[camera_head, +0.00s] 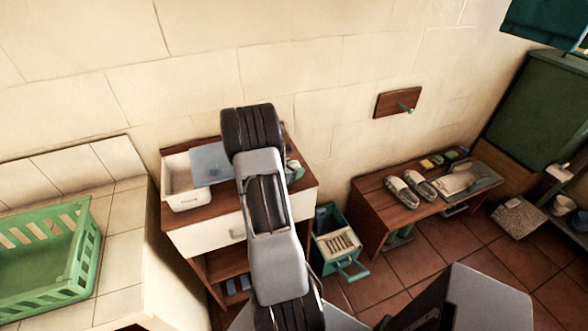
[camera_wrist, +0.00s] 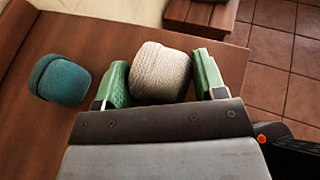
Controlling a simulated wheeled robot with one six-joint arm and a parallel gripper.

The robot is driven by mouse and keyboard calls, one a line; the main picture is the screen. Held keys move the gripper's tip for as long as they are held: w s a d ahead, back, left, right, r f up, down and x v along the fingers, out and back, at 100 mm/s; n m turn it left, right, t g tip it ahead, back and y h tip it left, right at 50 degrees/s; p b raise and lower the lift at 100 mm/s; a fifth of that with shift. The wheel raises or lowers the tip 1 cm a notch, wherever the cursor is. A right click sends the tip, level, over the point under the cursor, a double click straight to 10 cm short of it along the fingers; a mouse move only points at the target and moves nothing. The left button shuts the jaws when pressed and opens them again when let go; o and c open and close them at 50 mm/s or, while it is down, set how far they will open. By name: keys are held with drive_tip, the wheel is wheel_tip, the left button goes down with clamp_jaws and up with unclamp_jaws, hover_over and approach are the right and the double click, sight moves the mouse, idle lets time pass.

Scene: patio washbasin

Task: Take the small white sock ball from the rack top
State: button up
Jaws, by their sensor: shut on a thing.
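The small white sock ball (camera_wrist: 160,72) is a ribbed, off-white roll in the wrist view. My gripper (camera_wrist: 161,80) has its green-padded fingers on either side of it, closed against it. The wooden rack top (camera_wrist: 105,25) lies below the sock ball; I cannot tell whether the ball touches it. In the head view my arm hides most of the rack top (camera_head: 303,181), and only a little of the green gripper shows at its right; the sock ball is not clear there.
A teal sock ball (camera_wrist: 60,80) lies left of my gripper on the rack top. A white basin (camera_head: 183,199) and a bluish panel (camera_head: 209,165) are at the rack's left. A green drawer-like box (camera_head: 338,243) and a low bench (camera_head: 375,199) with slippers (camera_head: 404,193) stand to the right.

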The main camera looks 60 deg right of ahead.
drive_tip(key=c, duration=0.3)
